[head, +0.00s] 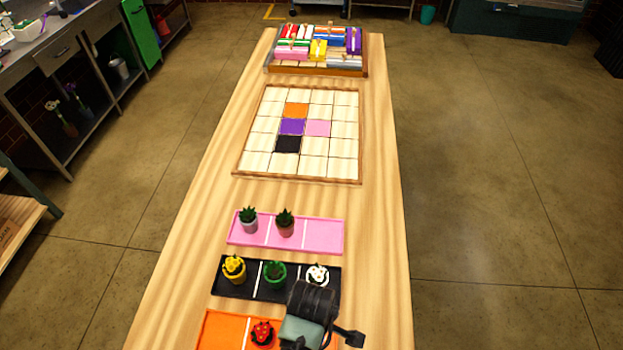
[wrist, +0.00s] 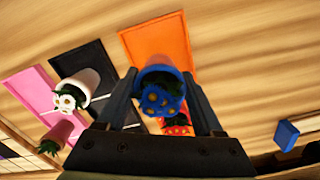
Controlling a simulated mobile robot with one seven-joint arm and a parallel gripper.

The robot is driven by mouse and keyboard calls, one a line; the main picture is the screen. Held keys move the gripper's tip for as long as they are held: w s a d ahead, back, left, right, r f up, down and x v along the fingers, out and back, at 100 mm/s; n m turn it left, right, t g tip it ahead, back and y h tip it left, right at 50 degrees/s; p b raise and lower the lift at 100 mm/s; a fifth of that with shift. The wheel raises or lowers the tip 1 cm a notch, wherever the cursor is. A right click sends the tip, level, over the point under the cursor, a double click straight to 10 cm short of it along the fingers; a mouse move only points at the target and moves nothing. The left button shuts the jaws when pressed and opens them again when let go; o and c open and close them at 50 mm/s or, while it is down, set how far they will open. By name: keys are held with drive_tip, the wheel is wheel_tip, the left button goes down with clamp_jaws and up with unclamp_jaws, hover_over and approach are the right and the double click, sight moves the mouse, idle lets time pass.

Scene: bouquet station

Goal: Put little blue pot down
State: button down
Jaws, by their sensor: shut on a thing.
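My gripper (wrist: 160,78) is shut on a little blue pot (wrist: 159,74) with blue flowers, seen in the wrist view. The pot is tilted in that view, with its flowers toward the camera. An orange tray (wrist: 158,38) lies beyond it, partly covered by the pot; I cannot tell the height between them. In the head view, my arm hides the held pot and covers the right part of the orange tray (head: 219,330). A red-flowered pot (head: 262,333) stands in that tray, right of a white divider. The compartment left of the divider is empty.
The black tray (head: 248,290) holds yellow (head: 234,268), green (head: 275,274) and white (head: 317,275) plant pots. The pink tray (head: 325,238) has two pots and a free right compartment. A tile grid (head: 260,140) and a filled box (head: 318,69) lie farther back.

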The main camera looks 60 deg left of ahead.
drive_tip(key=shift+w+f, duration=0.1)
drive_tip(key=shift+f, duration=2.4)
drive_tip(key=shift+f, duration=0.15)
drive_tip(key=shift+c, duration=0.2)
unclamp_jaws()
